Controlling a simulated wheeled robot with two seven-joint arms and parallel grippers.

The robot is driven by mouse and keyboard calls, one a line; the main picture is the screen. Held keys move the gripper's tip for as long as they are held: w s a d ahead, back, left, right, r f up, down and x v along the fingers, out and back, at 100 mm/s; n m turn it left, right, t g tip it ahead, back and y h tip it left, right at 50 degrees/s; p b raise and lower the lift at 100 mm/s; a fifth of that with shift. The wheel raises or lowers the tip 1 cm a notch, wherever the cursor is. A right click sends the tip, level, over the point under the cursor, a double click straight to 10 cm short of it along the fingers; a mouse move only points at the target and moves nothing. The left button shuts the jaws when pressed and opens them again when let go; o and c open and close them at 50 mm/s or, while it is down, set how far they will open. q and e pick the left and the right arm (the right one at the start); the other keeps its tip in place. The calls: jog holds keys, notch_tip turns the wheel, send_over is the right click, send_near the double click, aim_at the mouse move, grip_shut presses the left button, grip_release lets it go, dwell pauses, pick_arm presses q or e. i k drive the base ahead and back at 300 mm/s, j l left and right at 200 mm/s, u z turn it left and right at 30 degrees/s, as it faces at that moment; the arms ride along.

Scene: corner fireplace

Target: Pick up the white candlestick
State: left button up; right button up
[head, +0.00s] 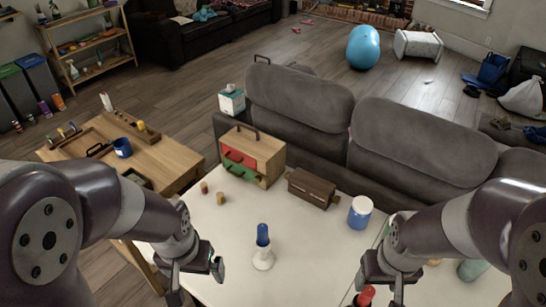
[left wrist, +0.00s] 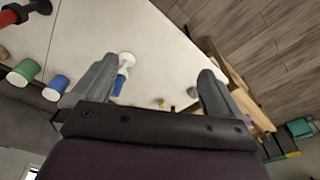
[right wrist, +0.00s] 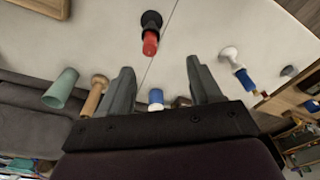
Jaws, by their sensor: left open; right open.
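The white candlestick (head: 263,262) stands upright on the white table, with a blue candle (head: 263,235) in it. In the left wrist view the candlestick (left wrist: 127,59) shows just beyond my left finger. In the right wrist view the candlestick (right wrist: 230,54) is to the right of my fingers. My left gripper (head: 195,284) is open and empty, left of the candlestick and apart from it. My right gripper (head: 382,290) is open and empty, well to the right of it. A red candle (head: 366,296) is partly hidden by my right gripper; its black holder (right wrist: 151,19) shows in the right wrist view.
A grey sofa (head: 425,140) stands behind. A wooden table (head: 165,165) is at left. Table around the candlestick is clear.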

aim_at(264, 260)
jog(key=i+j+z, duration=0.15)
jog(key=j, duration=0.2)
jog(key=i+j+z, duration=0.1)
jog(key=j, duration=0.25)
jog(key=i+j+z, duration=0.15)
jog(key=j, duration=0.2)
jog(key=j+z, duration=0.15)
jog(key=j, duration=0.2)
jog(key=z, duration=1.55)
jog(key=i+j, duration=0.05)
